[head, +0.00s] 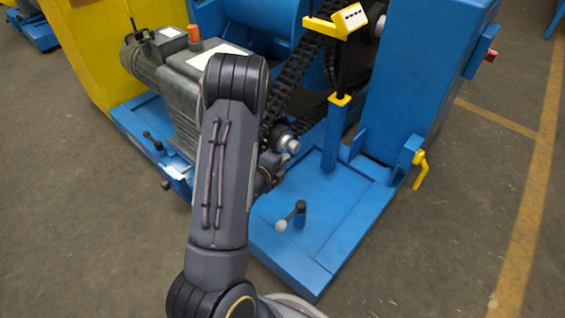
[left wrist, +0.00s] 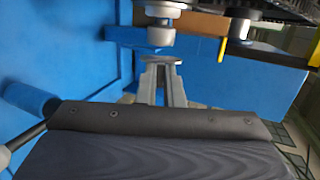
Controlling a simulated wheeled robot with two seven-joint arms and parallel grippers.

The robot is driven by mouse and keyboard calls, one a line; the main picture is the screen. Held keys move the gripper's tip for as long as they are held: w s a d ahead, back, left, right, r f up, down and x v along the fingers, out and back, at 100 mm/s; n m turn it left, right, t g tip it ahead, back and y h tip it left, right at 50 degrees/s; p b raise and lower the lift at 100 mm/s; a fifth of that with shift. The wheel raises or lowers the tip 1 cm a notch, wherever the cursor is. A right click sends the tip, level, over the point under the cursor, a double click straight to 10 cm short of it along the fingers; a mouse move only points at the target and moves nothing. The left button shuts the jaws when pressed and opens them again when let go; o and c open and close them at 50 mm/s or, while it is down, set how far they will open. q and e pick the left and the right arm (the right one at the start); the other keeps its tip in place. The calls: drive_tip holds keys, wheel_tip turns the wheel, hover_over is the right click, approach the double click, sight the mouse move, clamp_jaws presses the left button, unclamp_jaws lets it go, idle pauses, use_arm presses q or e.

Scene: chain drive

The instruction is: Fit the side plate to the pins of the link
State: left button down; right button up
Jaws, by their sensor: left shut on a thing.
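My left gripper (left wrist: 161,72) shows in the left wrist view, its two grey fingers shut on a small, thin, flat grey piece, seen nearly edge-on, which looks like the side plate (left wrist: 161,59). In the head view my left arm covers most of the gripper and the plate cannot be made out. The black chain (head: 290,82) runs down toward a small sprocket with a bright shaft end (head: 292,146). A round metal shaft end (left wrist: 161,37) lies just beyond the plate in the left wrist view, apparently with a gap between. The link and its pins cannot be made out. My right gripper is out of view.
A grey motor (head: 180,90) stands left of the chain. A blue post with a yellow-topped gauge (head: 335,22) stands right of it. A ball-ended lever (head: 291,216) rises from the blue base (head: 335,225). A tall blue housing (head: 420,80) stands at right.

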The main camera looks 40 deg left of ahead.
use_arm(q)
drive_tip(key=shift+w+a+b, duration=0.15)
drive_tip(key=shift+a+b, duration=0.4)
drive_tip(key=shift+a, duration=2.4)
drive_tip(key=shift+b, duration=0.75)
drive_tip(key=shift+a, duration=0.95)
